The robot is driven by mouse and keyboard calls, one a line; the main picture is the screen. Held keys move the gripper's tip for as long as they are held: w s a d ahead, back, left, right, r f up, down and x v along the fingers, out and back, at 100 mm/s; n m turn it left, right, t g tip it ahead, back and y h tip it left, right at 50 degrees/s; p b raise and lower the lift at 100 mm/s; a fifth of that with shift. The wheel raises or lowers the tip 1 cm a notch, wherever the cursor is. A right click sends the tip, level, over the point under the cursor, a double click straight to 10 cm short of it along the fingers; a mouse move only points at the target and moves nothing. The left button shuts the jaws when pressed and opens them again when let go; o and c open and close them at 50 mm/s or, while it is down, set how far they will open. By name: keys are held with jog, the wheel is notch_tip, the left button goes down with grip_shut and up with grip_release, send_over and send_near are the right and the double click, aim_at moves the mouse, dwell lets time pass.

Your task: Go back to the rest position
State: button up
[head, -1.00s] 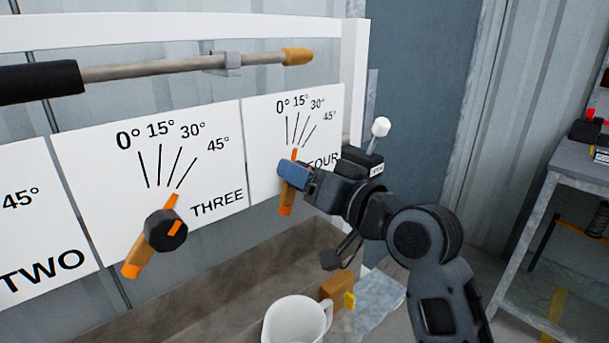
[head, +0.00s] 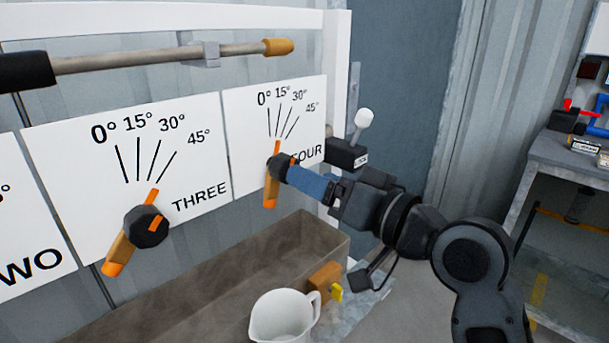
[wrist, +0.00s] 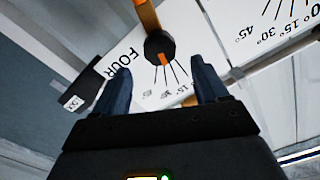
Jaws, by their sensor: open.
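My gripper (head: 303,179) is in front of the panel marked FOUR (head: 243,125), close to that panel's black valve knob (head: 276,166) with its orange pointer and orange handle. In the wrist view, the two blue fingers of my gripper (wrist: 163,92) are spread apart. The black knob (wrist: 159,48) shows beyond them, with nothing held between the fingers. My arm (head: 410,225) reaches in from the lower right.
The THREE knob (head: 147,227) points near 45°. A black box with a white-knobbed lever (head: 349,152) stands just behind my gripper. A white pitcher (head: 283,318) and a trough (head: 215,280) lie below. A metal table (head: 568,165) stands at right, with floor between.

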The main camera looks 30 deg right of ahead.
jog(key=shift+s, duration=0.3)
jog(key=s+f+m+g+h+p, duration=0.15)
jog(key=s+f+h, duration=0.25)
jog(key=s+f, duration=1.05)
jog(key=s+a+n+p, duration=0.1)
jog(key=s+n, duration=0.1)
jog(key=s, duration=0.8)
jog(key=s+a+n+g+p, duration=0.1)
jog(key=s+a+n, duration=0.1)
jog(key=s, duration=0.9)
jog(key=shift+a+r+p, duration=0.15)
jog(key=shift+r+p, duration=0.15)
jog(key=shift+r, duration=0.1)
jog(key=shift+s, duration=0.1)
